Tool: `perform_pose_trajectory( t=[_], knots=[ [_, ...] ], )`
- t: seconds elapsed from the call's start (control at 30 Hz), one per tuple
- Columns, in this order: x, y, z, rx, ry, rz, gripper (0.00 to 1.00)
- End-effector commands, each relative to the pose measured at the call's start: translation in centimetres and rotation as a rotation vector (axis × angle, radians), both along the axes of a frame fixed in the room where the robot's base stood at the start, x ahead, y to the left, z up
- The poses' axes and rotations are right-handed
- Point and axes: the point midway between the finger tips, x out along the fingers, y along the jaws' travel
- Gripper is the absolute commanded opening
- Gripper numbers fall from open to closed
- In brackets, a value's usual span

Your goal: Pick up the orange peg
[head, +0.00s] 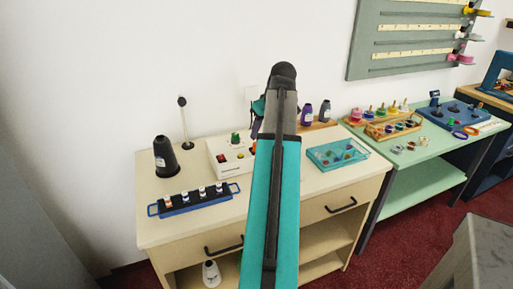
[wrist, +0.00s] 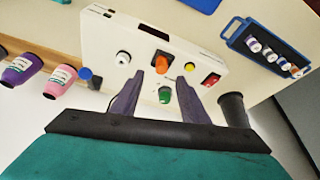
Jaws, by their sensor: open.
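A white box (wrist: 105,35) with coloured controls fills the middle of the wrist view; in the head view it (head: 214,147) stands on the cream counter behind my arm. A stubby orange piece (wrist: 160,60), which looks like the orange peg, sits on a dark square on its top. My gripper (wrist: 160,75) is open and empty. Its two purple fingers reach over the box, and the orange piece shows between and just beyond their tips. A green knob (wrist: 165,96) lies between the fingers, closer to the palm. How high the fingertips are above the box is unclear.
A white knob (wrist: 122,58), yellow button (wrist: 190,67) and red switch (wrist: 211,79) share the box. A blue tray (head: 158,209) of small bobbins, one orange-topped, and a dark cone (head: 164,160) stand left. A teal tray (head: 318,160) lies right.

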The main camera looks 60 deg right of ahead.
Motion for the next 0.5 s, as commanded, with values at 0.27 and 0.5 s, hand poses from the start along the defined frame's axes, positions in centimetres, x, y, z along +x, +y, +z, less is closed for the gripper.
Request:
perform_pose_trajectory(
  t=[0.27, 0.5],
  knots=[
    [0.38, -0.15, -1.0, -0.001, 0.0, 0.0, 0.41],
    [0.33, -0.17, -0.98, -0.001, 0.0, -0.001, 0.41]
  ],
)
